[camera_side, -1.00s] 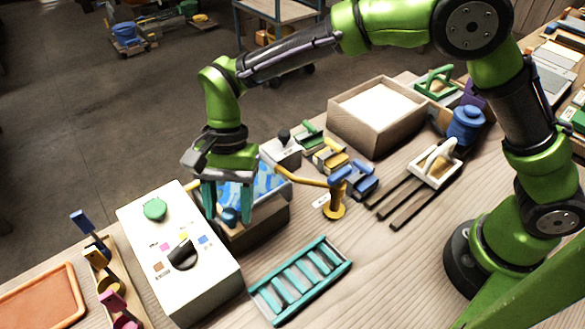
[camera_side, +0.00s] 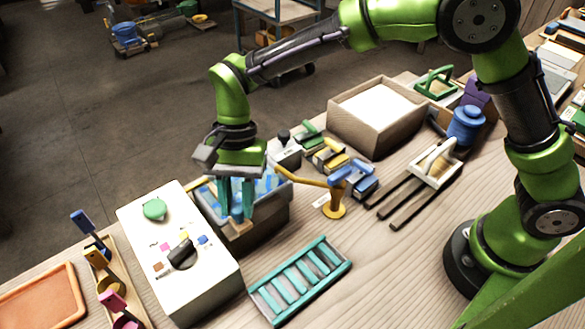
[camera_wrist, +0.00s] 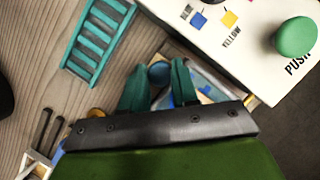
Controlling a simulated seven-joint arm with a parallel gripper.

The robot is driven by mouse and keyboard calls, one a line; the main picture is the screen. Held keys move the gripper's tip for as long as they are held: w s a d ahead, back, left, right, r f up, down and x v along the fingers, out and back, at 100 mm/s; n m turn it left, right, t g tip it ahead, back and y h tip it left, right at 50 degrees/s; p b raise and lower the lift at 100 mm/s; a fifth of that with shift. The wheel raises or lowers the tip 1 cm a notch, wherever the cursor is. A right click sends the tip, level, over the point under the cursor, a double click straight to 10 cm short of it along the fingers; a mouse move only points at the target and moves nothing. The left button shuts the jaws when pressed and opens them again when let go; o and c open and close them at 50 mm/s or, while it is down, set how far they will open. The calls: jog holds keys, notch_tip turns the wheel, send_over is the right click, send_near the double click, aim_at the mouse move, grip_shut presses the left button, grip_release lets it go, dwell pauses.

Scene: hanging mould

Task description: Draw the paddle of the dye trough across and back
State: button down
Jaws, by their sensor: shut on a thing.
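The dye trough is a dark box (camera_side: 268,222) with blue patterned liquid inside, standing to the right of the white control box. The paddle's blue knob (camera_side: 237,213) stands up at the trough's near side, with a pale wooden piece (camera_side: 238,230) below it. My gripper (camera_side: 237,208) has teal fingers pointing down over the trough and is shut on the knob. In the wrist view the round blue knob (camera_wrist: 159,72) sits between the two teal fingers (camera_wrist: 158,85).
A white control box (camera_side: 180,250) with a green button and dial adjoins the trough at left. A teal slatted rack (camera_side: 300,280) lies in front. A yellow tap-like arm (camera_side: 334,207) stands at right. Bare table lies right of the rack.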

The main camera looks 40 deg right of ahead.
jog(key=d, duration=0.8)
jog(key=c, duration=0.9)
grip_release()
jog(key=shift+o, duration=0.2)
jog(key=shift+a+r, duration=0.1)
jog(key=shift+w+r, duration=0.15)
jog(key=shift+r, duration=0.15)
jog(key=v, duration=1.6)
